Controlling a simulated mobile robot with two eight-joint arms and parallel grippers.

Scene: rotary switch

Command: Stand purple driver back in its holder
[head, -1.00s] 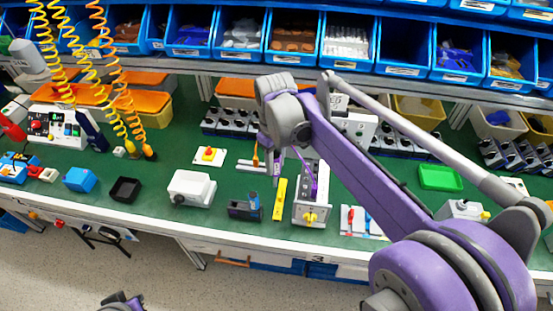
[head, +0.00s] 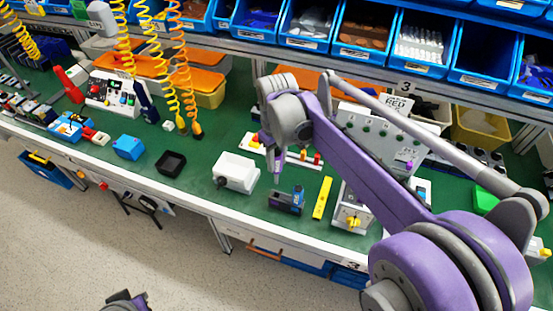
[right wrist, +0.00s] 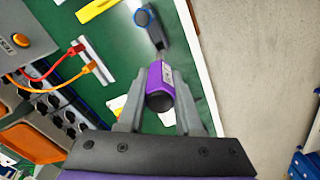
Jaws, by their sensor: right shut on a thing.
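The purple driver (right wrist: 160,84) is held between the fingers of my right gripper (right wrist: 158,100) in the right wrist view. Its dark butt end faces the camera and its thin shaft points away, towards a dark block with a blue ring, which looks like the holder (right wrist: 152,28). I cannot tell whether the tip touches it. In the head view the holder (head: 286,203) stands near the bench's front edge, and my right gripper (head: 277,165) hangs above and behind it. The driver is hard to make out there. A part of my left arm or gripper (head: 126,302) shows at the bottom edge; its jaws cannot be made out.
A yellow bar (head: 322,198) lies right of the holder. A switch box with a yellow knob (head: 353,214) stands farther right, and a white box (head: 236,173) on the left. A panel marked RED (head: 372,135) stands behind. Green bench top is bare between these things.

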